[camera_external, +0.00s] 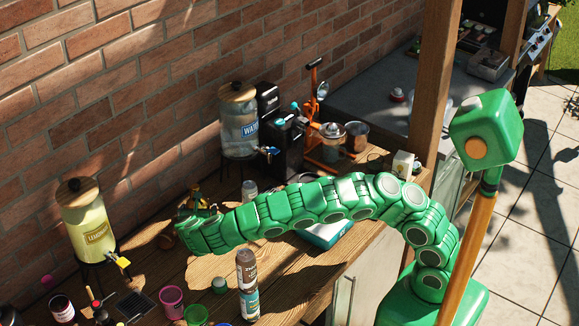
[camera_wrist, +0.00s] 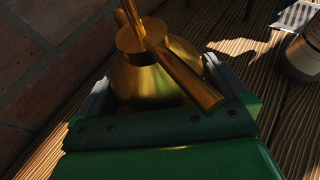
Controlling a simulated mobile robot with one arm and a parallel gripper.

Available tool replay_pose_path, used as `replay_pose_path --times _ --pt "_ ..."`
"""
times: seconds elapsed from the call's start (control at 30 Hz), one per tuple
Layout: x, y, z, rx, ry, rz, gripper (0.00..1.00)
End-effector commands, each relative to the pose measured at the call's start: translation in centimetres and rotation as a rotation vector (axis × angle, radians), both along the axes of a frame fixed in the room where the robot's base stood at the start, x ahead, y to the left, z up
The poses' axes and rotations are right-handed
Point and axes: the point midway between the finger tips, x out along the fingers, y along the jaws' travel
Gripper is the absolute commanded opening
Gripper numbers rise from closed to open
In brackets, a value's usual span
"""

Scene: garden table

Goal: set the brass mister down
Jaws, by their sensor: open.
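The brass mister (camera_wrist: 150,82) stands on the wooden table (camera_wrist: 285,125) in the wrist view, gold-coloured with a round body, a collar and a tube slanting down to the right. My gripper (camera_wrist: 155,95) is open, with its grey fingers on either side of the mister's body. I cannot tell whether the fingers touch the mister.
A lemonade dispenser (camera_external: 88,222) stands to the left and a water dispenser (camera_external: 240,125) behind to the right. The brick wall (camera_wrist: 50,85) is close on the left in the wrist view.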

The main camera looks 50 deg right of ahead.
Motion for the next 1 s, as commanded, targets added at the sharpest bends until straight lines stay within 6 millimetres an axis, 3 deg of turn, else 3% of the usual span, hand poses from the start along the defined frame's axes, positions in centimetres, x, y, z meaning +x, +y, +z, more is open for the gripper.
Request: replay_pose_path --times 0.53,1.0 --pt "-4.1 4.8 2.6 -0.001 0.001 0.002 1.0" --pt "-4.1 5.4 3.1 0.027 -0.024 0.0 1.0"
